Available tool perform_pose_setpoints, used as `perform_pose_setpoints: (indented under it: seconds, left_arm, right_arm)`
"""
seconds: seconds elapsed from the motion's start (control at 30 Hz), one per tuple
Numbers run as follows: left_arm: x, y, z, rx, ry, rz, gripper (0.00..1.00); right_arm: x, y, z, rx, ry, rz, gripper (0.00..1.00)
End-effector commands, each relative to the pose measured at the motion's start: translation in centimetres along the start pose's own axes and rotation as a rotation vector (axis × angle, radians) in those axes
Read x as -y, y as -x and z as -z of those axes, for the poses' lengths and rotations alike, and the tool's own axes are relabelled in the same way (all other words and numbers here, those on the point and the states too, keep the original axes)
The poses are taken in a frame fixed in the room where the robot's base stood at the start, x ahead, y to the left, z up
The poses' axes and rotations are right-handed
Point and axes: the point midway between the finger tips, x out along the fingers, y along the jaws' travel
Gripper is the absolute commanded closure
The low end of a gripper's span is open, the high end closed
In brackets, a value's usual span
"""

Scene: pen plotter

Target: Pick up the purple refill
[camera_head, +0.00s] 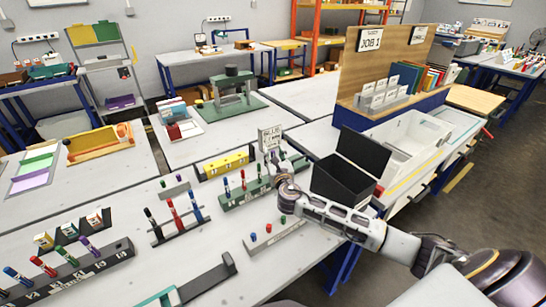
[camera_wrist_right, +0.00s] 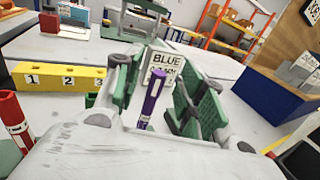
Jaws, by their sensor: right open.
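The purple refill (camera_wrist_right: 152,97) stands nearly upright in the right wrist view, with a white label band on its lower part. My right gripper (camera_wrist_right: 158,85) is open, with one green-padded finger on each side of the refill. I cannot tell whether either finger touches it. My left gripper is not in view.
A white card reading BLUE (camera_wrist_right: 163,62) stands just behind the refill. A yellow numbered block (camera_wrist_right: 58,77) and a red marker (camera_wrist_right: 14,122) are to the left. In the head view a black open bin (camera_head: 342,183) is close to my right arm.

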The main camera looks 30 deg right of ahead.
Motion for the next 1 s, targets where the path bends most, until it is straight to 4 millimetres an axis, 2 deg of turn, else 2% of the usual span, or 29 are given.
perform_pose_setpoints:
  seconds: [0.3,0.53,0.83,1.0]
  left_arm:
    - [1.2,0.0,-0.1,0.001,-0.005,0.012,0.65]
    - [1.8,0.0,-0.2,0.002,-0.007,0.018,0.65]
    - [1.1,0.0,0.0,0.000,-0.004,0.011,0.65]
    - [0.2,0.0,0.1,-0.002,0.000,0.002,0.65]
  right_arm:
    - [0.0,-2.3,0.1,0.000,0.001,0.000,0.60]
    - [0.0,-2.5,0.1,-0.001,0.001,-0.001,0.60]
    - [0.0,-2.5,0.1,-0.001,0.001,-0.001,0.60]
    - [0.0,-2.5,0.1,-0.001,0.001,-0.001,0.82]
